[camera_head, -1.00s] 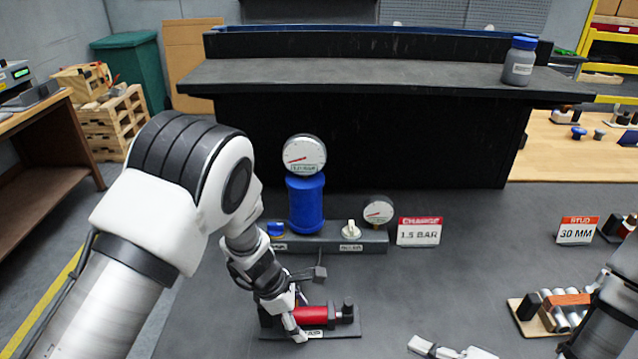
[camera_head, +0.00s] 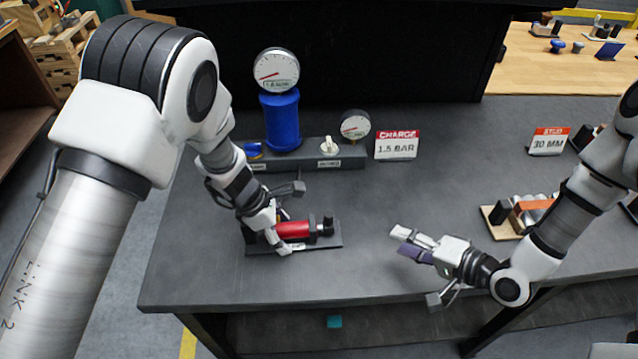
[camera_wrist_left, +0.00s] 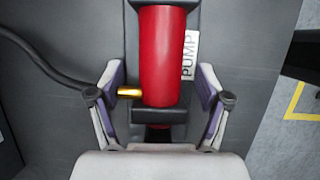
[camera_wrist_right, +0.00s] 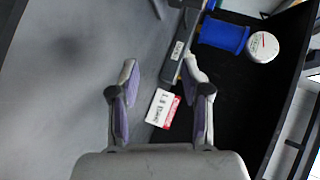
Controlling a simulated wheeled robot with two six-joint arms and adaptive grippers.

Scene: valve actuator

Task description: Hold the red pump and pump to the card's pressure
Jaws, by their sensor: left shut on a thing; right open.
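The red pump (camera_head: 293,230) lies on its dark base plate on the near part of the bench. My left gripper (camera_head: 284,236) is shut on it. In the left wrist view, the fingers (camera_wrist_left: 163,88) flank the red barrel (camera_wrist_left: 163,55), near a brass fitting (camera_wrist_left: 130,92) and the PUMP label. The pump's black end piece (camera_head: 327,225) points right. The charge card (camera_head: 397,146) reads 1.5 BAR. A large gauge (camera_head: 276,69) tops a blue cylinder (camera_head: 281,119); its needle points lower left. My right gripper (camera_head: 408,242) is open and empty, right of the pump.
A small gauge (camera_head: 355,125), a white knob (camera_head: 328,146) and a blue knob (camera_head: 253,150) sit on the grey manifold behind the pump. A STUD 30 MM card (camera_head: 549,141) and a rack of cylinders (camera_head: 530,211) stand right. The bench between the pump and my right gripper is clear.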

